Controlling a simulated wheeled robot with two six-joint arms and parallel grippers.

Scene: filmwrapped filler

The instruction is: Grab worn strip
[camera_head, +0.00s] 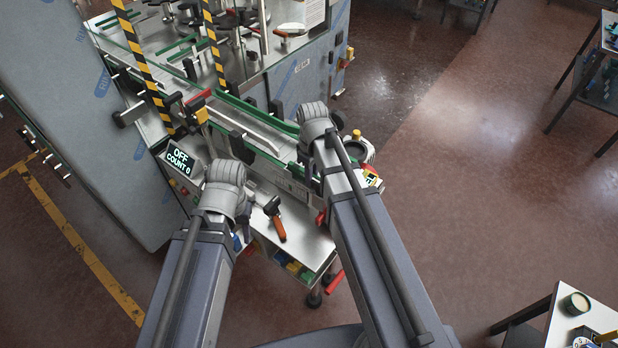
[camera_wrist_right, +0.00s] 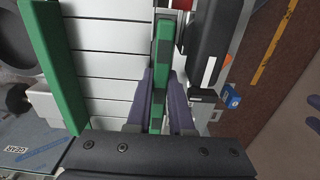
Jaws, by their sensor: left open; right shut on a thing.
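A long green strip (camera_wrist_right: 161,50), which I take to be the worn strip, runs along one edge of the pale slatted conveyor (camera_wrist_right: 110,75) in the right wrist view. My right gripper (camera_wrist_right: 161,100) is shut on this strip, with one purple-grey finger on each side. Any wear on it is too small to tell. In the head view my right wrist covers the grip. My left gripper (camera_head: 243,212) is open over the machine's front shelf, partly hidden by its own wrist, close to an orange-handled tool (camera_head: 275,220).
A second green strip (camera_wrist_right: 52,60) lies along the conveyor's other side. A display (camera_head: 180,161) reads OFF, COUNT 0. Striped posts (camera_head: 215,45) and the tall cabinet (camera_head: 85,100) stand beside the conveyor. Open floor (camera_head: 480,180) lies to the right.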

